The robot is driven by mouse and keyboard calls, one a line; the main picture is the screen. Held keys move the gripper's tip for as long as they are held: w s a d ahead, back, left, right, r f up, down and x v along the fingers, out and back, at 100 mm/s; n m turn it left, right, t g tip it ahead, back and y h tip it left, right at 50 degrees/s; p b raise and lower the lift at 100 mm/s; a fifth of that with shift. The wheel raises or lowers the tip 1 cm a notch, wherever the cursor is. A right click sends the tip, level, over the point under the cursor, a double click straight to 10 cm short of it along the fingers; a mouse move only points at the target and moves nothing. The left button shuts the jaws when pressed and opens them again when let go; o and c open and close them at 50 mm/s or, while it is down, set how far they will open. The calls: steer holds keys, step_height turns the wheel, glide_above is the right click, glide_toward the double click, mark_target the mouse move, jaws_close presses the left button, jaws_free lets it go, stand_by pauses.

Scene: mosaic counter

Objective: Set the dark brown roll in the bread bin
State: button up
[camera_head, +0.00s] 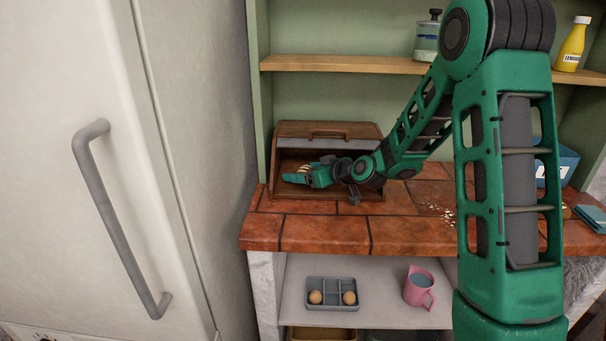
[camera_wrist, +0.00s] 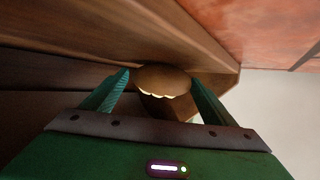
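The brown wooden bread bin (camera_head: 294,146) stands open on the tiled counter, against the back of the green shelf unit. My gripper (camera_head: 294,178) reaches into the bin's opening from the right, its fingers pointing left. In the wrist view, a brown roll (camera_wrist: 163,80) with pale cuts sits between my two teal fingers (camera_wrist: 160,88). Both fingers appear to touch its sides. The bin's wooden boards (camera_wrist: 60,72) lie close by. In the head view, the roll is mostly hidden by my gripper. I cannot tell whether the roll touches the bin's floor.
A white fridge (camera_head: 70,200) stands at left. A shelf (camera_head: 340,64) above holds a jar (camera_head: 427,40) and a yellow bottle (camera_head: 573,45). Crumbs (camera_head: 438,211) lie on the counter (camera_head: 320,234). An egg tray (camera_head: 332,284) and pink jug (camera_head: 419,288) sit below.

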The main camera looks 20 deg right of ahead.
steer(key=v, duration=1.2)
steer(key=shift+s+d+f, duration=0.1)
steer(key=shift+s+f, duration=0.05)
steer(key=shift+s, duration=0.2)
steer(key=s+d+f+g, duration=0.1)
steer(key=s, duration=0.1)
steer(key=s+d+g+h, duration=0.1)
steer(key=s, duration=0.2)
steer(key=s+d+f+m+g+h, duration=0.1)
steer(key=s, duration=0.2)
steer(key=shift+d+f+g, duration=0.35)
steer(key=shift+g, duration=0.05)
steer(key=s+d+m+g+h, duration=0.1)
steer(key=s+d+m+g, duration=0.1)
steer(key=s, duration=0.8)
steer(key=s+d+m+g+h, duration=0.1)
steer(key=s+d+m+g, duration=0.2)
steer(key=s, duration=0.7)
steer(key=s+d+m+g+h, duration=0.1)
steer(key=s+d+m+g, duration=0.2)
steer(key=s, duration=0.8)
steer(key=d+m, duration=0.1)
steer(key=m, duration=0.1)
steer(key=shift+d+r+m+h, duration=0.3)
steer(key=shift+r+h, duration=0.05)
steer(key=shift+h, duration=0.05)
